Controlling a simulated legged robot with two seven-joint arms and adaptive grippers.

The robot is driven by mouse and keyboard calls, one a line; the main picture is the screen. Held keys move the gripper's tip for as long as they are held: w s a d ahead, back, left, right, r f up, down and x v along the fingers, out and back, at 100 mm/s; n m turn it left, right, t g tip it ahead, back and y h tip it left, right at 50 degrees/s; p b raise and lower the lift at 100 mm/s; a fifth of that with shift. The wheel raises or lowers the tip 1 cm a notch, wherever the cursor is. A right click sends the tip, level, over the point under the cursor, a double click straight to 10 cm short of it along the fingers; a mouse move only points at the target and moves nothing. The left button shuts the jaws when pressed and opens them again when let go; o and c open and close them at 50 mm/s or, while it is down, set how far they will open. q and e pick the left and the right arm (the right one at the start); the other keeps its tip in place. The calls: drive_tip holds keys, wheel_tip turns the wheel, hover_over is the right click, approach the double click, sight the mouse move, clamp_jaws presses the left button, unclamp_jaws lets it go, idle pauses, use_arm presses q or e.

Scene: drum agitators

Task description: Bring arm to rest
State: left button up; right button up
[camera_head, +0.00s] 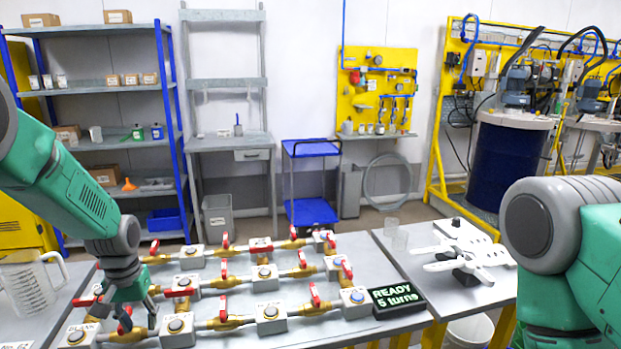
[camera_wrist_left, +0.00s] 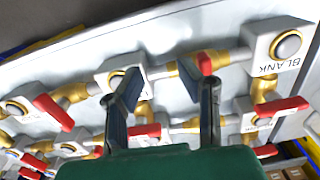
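My left arm (camera_head: 75,185), green and grey, comes in from the left and reaches down to the valve table. Its gripper (camera_head: 138,318) is just over the front left part of the brass pipework. In the left wrist view, the two dark fingers of the left gripper (camera_wrist_left: 160,80) are spread apart with nothing held between them. Brass pipes and red valve handles (camera_wrist_left: 148,130) show beyond and between the fingers; contact cannot be told. My right arm (camera_head: 575,240) shows at the right edge, its gripper out of view.
Brass pipes with red handles and grey button blocks (camera_head: 270,318) cover the table (camera_head: 385,275). A black display (camera_head: 398,300) reads "READY 5 turns". A clear jug (camera_head: 28,285) stands left of the arm. White agitator-like parts (camera_head: 470,255) lie at right.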

use_arm(q)
drive_tip(key=s+d+f+m, duration=0.1)
drive_tip(key=s+d+f, duration=0.2)
drive_tip(key=s+f, duration=0.5)
drive_tip(key=s+d+f, duration=0.2)
drive_tip(key=s+f, duration=0.5)
drive_tip(key=s, duration=0.4)
drive_tip(key=s+d, duration=0.2)
drive_tip(key=s, duration=1.7)
wheel_tip(320, 180, down, 15)
drive_tip(key=w+d+m+b, duration=0.1)
drive_tip(key=w+b, duration=0.1)
drive_tip(key=b, duration=1.2)
drive_tip(key=shift+m+t+b, duration=0.3)
drive_tip(key=shift+m+b, duration=0.1)
use_arm(e)
wheel_tip(320, 180, down, 15)
drive_tip(key=shift+s+d, duration=0.2)
use_arm(q)
drive_tip(key=shift+w+d+r, duration=0.1)
drive_tip(key=shift+d+r, duration=0.1)
drive_tip(key=shift+d, duration=0.15)
use_arm(e)
drive_tip(key=shift+d, duration=0.35)
use_arm(q)
drive_tip(key=shift+a, duration=0.2)
use_arm(e)
drive_tip(key=shift+a+r, duration=0.1)
drive_tip(key=shift+a, duration=0.1)
